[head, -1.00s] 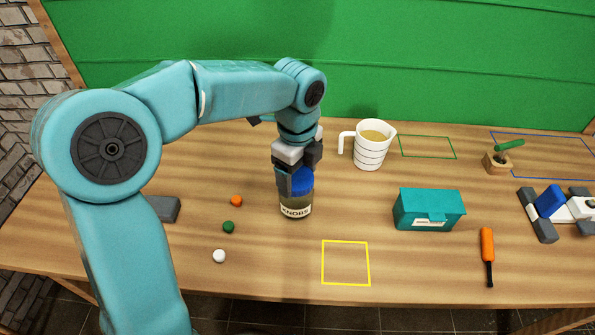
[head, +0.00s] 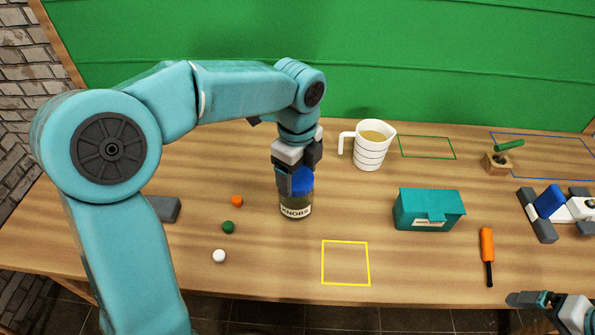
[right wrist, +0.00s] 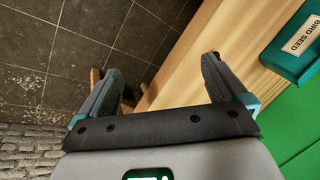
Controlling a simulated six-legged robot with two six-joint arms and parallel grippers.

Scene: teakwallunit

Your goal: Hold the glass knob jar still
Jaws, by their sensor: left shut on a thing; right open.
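The glass knob jar (head: 297,207) stands upright on the wooden table in the head view. It has a blue lid (head: 302,181) and a label reading KNOBS. My left gripper (head: 291,183) comes down from above and is shut on the jar at its lid, hiding part of the lid. My right gripper (right wrist: 160,82) is open and empty in the right wrist view, with the floor and the table edge beyond its fingers. Part of it also shows at the lower right corner of the head view (head: 535,300).
Orange, green (head: 228,227) and white balls lie left of the jar. A measuring jug (head: 371,150), a teal box (head: 428,212) and an orange-handled tool (head: 487,246) stand or lie to the right. A yellow outlined square (head: 346,284) lies in front, empty.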

